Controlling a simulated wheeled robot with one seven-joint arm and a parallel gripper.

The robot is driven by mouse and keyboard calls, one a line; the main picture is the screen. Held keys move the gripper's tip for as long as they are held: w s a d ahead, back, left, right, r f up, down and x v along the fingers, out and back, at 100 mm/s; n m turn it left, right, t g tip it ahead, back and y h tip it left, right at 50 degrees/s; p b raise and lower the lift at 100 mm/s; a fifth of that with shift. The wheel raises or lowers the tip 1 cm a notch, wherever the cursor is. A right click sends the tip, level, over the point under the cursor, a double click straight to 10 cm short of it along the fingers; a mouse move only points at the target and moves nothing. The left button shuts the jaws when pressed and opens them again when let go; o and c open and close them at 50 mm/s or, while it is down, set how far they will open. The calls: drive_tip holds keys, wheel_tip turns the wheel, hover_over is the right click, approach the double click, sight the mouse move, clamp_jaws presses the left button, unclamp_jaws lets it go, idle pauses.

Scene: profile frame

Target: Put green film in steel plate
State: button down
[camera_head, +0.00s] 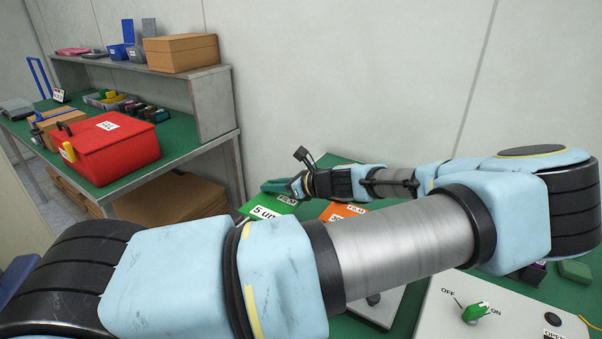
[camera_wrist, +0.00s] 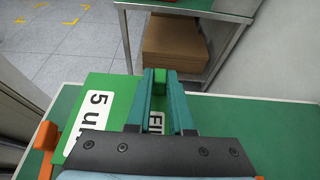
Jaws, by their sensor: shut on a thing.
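The green film (camera_head: 250,208) is a green block with a white "5 u…" label, beyond my forearm at the green table's far edge. In the wrist view the green film (camera_wrist: 100,92) lies below and left of the fingers, and a second label shows between them. My gripper (camera_head: 272,186) has teal fingers, also seen in the wrist view (camera_wrist: 160,85). They are shut on a green part of the film between the tips. Whether the film is lifted cannot be told. No steel plate can be made out with certainty; my arm covers much of the table.
An orange labelled block (camera_head: 342,211) lies right of the film. A pale panel with an OFF/ON switch (camera_head: 477,312) is at the lower right. A side bench holds a red toolbox (camera_head: 108,148), with cardboard (camera_head: 170,200) stacked below. A wall stands behind the table.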

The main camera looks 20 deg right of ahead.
drive_tip(key=shift+s+a+r, duration=0.15)
drive_tip(key=shift+s+a, duration=0.2)
drive_tip(key=shift+s, duration=0.2)
drive_tip(key=shift+p, duration=0.35)
drive_tip(key=shift+f+b, duration=1.4)
drive_tip(key=shift+f, duration=1.8)
drive_tip(key=shift+f+b, duration=0.55)
drive_tip(key=shift+f, duration=0.85)
drive_tip(key=c, duration=0.7)
unclamp_jaws()
